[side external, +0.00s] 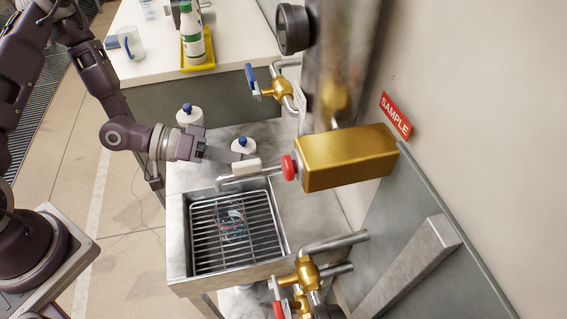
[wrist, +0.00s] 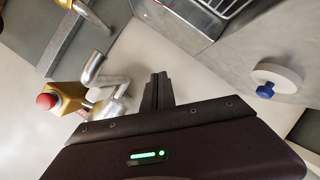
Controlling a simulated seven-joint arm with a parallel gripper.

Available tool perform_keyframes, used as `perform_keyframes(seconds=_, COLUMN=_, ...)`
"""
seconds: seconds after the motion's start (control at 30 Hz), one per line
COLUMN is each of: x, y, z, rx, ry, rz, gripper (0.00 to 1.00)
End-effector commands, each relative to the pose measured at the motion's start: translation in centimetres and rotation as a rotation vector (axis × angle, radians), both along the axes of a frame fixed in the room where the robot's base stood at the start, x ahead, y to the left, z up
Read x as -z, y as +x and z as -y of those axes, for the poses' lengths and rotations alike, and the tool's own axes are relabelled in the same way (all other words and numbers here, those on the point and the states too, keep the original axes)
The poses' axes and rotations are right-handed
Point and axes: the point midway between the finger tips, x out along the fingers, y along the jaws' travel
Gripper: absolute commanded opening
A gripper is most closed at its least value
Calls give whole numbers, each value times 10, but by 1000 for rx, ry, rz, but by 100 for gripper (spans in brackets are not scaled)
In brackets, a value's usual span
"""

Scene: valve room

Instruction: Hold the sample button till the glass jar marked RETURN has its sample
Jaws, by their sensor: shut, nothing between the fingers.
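The red sample button (side external: 290,168) sits on the end of a gold box (side external: 345,160) below a red SAMPLE sign (side external: 396,115). The button also shows at the left of the wrist view (wrist: 47,101). A metal spout (side external: 230,182) reaches from near the box over a sink rack. A clear glass jar (side external: 232,222) appears on the rack; its marking and contents cannot be read. My gripper (side external: 234,157) is shut and empty, left of the button and apart from it. Its dark fingers (wrist: 158,92) show together in the wrist view.
A blue-handled valve (side external: 270,84) and a lower brass valve (side external: 306,272) stick out from the wall side. A white table (side external: 135,70) stands behind.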

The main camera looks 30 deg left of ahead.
Motion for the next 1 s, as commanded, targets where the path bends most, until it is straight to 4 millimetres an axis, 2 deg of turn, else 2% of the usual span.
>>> perform_keyframes(seconds=0.1, x=-26, y=-7, z=9, rx=-80, ry=-394, rz=-9, gripper=0)
perform_keyframes(seconds=0.2, x=-58, y=-16, z=-2, rx=-162, ry=-755, rz=-10, gripper=0)
perform_keyframes(seconds=0.27, x=-78, y=-36, z=-4, rx=-158, ry=-978, rz=-42, gripper=0)
perform_keyframes(seconds=0.33, x=-95, y=-66, z=7, rx=-71, ry=-1116, rz=-106, gripper=0)
perform_keyframes(seconds=0.5, x=-120, y=-128, z=33, rx=157, ry=-1249, rz=-268, gripper=0)
perform_keyframes(seconds=0.6, x=-129, y=-153, z=40, rx=253, ry=-1280, rz=-338, gripper=0)
perform_keyframes(seconds=0.73, x=-135, y=-169, z=42, rx=315, ry=-1299, rz=-383, gripper=0)
perform_keyframes(seconds=1.0, x=-135, y=-172, z=43, rx=325, ry=-1299, rz=-389, gripper=0)
